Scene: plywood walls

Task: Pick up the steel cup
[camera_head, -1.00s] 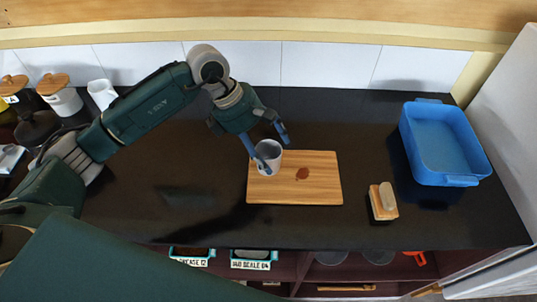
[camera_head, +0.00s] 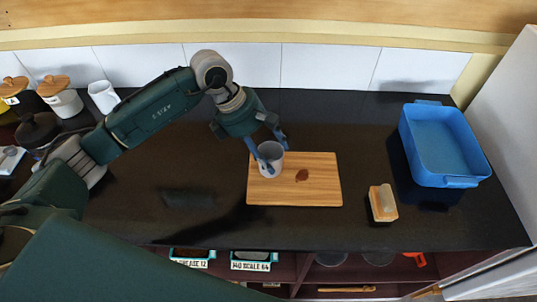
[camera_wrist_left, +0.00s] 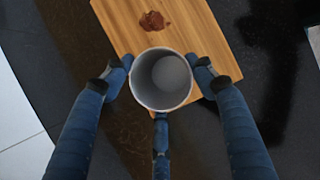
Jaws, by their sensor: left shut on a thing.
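The steel cup (camera_head: 270,158) is a pale grey, upright, empty cup at the upper left of the wooden board (camera_head: 322,187). It also shows in the left wrist view (camera_wrist_left: 161,79), where I look down into its open mouth. My left gripper (camera_head: 268,150) is shut on the cup, with blue fingers on its left and right sides and a third finger at its near side in the wrist view. I cannot tell whether the cup's base touches the board. My right gripper is not in view.
A brown stain (camera_head: 302,175) marks the board. A wooden block brush (camera_head: 383,203) and a blue tray (camera_head: 443,143) stand to the right. Lidded jars (camera_head: 60,97) and a white jug (camera_head: 103,96) are at the back left. The black counter between is mostly clear.

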